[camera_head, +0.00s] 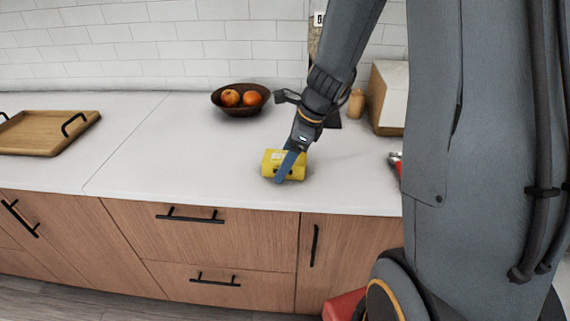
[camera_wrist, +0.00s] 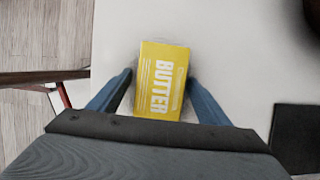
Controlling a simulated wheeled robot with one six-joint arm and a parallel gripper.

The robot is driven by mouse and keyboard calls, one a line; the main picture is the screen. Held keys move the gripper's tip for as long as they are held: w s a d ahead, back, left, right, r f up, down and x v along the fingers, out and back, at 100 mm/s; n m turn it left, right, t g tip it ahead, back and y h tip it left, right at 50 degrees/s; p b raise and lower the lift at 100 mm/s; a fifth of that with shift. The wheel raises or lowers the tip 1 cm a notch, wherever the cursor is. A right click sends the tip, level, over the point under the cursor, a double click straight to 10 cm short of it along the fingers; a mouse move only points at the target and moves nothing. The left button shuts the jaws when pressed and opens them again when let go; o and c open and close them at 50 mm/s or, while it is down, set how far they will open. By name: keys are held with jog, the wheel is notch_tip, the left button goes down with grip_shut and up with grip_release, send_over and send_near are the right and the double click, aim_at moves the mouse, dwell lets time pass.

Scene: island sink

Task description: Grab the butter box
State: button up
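The butter box (camera_head: 270,160) is a small yellow carton lying on the white counter near its front edge. In the wrist view the butter box (camera_wrist: 160,80) shows its "BUTTER" lettering. My gripper (camera_head: 283,172) is over the box, pointing down, with a blue finger in front of it in the head view. In the wrist view my gripper (camera_wrist: 160,76) has one blue finger on each side of the box. The fingers are apart, with narrow gaps beside the box, so the gripper looks open. Exact contact at the fingertips is hard to tell.
A dark bowl (camera_head: 240,108) of fruit stands behind the box. A wooden tray (camera_head: 40,140) lies far left. A jar (camera_head: 356,103) and a light-coloured block (camera_head: 389,98) stand at the back right. The counter left of the box is clear.

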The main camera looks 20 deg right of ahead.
jog(key=c, duration=1.2)
jog(key=shift+o, duration=0.2)
